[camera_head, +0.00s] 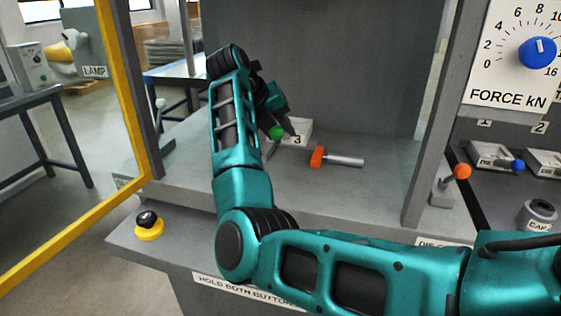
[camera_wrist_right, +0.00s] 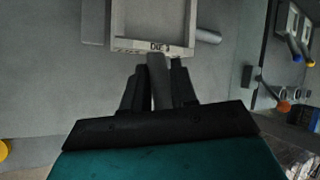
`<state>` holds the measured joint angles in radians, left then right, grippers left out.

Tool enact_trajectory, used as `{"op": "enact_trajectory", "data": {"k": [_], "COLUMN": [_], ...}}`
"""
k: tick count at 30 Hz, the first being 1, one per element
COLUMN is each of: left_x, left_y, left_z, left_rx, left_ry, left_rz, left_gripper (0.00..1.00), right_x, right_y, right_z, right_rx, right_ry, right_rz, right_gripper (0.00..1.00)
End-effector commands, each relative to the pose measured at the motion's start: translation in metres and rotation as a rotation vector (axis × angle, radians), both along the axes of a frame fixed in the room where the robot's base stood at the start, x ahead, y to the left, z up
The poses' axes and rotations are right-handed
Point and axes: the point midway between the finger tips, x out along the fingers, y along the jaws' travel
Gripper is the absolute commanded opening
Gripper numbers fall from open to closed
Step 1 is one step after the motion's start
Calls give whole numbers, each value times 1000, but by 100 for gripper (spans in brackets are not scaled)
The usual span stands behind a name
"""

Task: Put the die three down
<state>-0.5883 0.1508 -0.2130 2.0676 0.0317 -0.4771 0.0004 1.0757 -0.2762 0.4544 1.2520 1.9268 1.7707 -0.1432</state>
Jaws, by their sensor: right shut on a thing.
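Die three is a pale grey block (camera_head: 297,130) marked "3", on the grey press bed inside the press frame. Its green ball knob (camera_head: 277,133) shows beside it in the head view. In the right wrist view, the open-topped, frame-shaped die (camera_wrist_right: 155,44), labelled "DIE 3", lies just beyond my fingertips. My right gripper (camera_wrist_right: 158,85) is shut on the die's grey handle (camera_wrist_right: 160,82), which runs between its dark fingers. In the head view, my right gripper (camera_head: 283,118) is partly hidden by my forearm. I cannot tell whether the die touches the bed. My left gripper is not in view.
A silver pin with an orange end (camera_head: 318,157) lies right of the die. More dies (camera_head: 490,155) and a cap (camera_head: 540,210) sit on the right-hand shelf. An orange-knobbed lever (camera_head: 462,172) stands by the right post. A yellow-based button (camera_head: 149,228) is at the front left.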

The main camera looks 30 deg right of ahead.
Motion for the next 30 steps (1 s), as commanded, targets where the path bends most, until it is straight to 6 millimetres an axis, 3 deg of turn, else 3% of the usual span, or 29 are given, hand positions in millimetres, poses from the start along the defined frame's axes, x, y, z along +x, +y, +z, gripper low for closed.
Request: {"op": "enact_trajectory", "data": {"k": [3,11,18,26,27,30], "left_x": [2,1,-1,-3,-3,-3], "left_y": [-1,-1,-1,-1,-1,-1], "left_z": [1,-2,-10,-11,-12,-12], "left_rx": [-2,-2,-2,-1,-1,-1], "left_ry": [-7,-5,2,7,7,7], "left_rz": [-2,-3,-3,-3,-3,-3], "left_gripper": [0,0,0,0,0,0], "right_x": [0,1,0,0,0,0], "right_y": [-1,-1,-2,-1,0,0], "right_z": [-16,-32,-64,-70,-73,-73], "right_rx": [-7,-6,-7,-2,4,2], "right_ry": [-7,-8,-6,-5,3,2], "right_rz": [-1,-1,-1,-2,-1,-1], "right_gripper": [0,0,0,0,30,40]}}
